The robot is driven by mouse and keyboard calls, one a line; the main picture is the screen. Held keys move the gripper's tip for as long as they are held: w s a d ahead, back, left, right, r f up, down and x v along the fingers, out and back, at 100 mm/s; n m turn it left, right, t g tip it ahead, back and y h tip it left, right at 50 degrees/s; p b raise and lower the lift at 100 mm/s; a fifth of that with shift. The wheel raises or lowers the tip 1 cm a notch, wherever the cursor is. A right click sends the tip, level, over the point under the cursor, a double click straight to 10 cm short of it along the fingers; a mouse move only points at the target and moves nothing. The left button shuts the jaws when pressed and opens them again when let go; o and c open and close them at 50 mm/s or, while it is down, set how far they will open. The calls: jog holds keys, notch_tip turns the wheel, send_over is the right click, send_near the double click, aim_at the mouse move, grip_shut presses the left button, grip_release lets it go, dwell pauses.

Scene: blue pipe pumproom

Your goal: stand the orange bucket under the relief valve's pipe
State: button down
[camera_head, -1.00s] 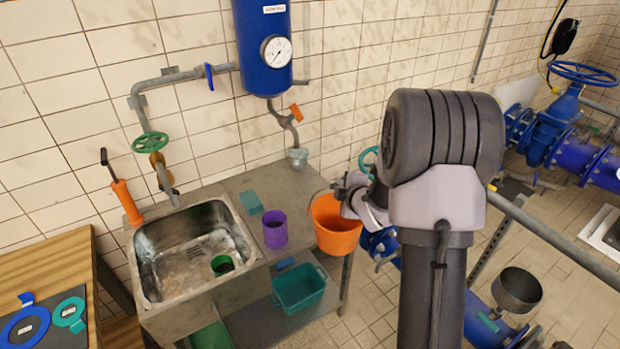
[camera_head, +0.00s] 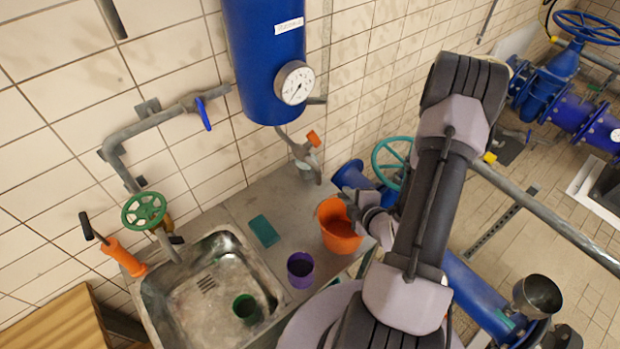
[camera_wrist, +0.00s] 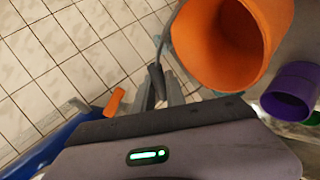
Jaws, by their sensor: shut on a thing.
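The orange bucket (camera_head: 340,238) is upright over the right end of the steel worktop, and I cannot tell whether its base touches the top. My gripper (camera_head: 360,214) is shut on the bucket at its right side; the fingers are small and partly hidden in the head view. In the wrist view the bucket (camera_wrist: 222,45) shows its open, empty-looking inside. The relief valve's pipe (camera_head: 300,150), grey with an orange lever (camera_head: 314,138), hangs under the blue tank (camera_head: 265,60). The bucket is to the right of and nearer than this pipe, not under it.
A small clear cup (camera_head: 305,170) is at the pipe's lower end. A purple cup (camera_head: 300,268) and a teal sponge (camera_head: 264,231) are on the worktop (camera_head: 285,205). The sink (camera_head: 210,285) holds a green cup (camera_head: 243,307). A teal handwheel (camera_head: 392,165) is behind the bucket.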

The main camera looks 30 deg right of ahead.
jog(key=b, duration=0.2)
jog(key=f+b, duration=0.1)
jog(key=b, duration=0.2)
jog(key=shift+w+d+f, duration=0.1)
jog(key=shift+w+d, duration=0.25)
jog(key=shift+w, duration=0.05)
jog(key=w+d+f+b, duration=0.2)
jog(key=w, duration=0.4)
jog(key=w+d+f+b, duration=0.1)
jog(key=w+d+b, duration=0.2)
jog(key=w, duration=0.4)
jog(key=shift+d+f, duration=0.15)
jog(key=shift+f, duration=0.2)
jog(key=c, duration=1.4)
grip_release()
jog(key=shift+o, duration=0.2)
jog(key=shift+r, duration=0.1)
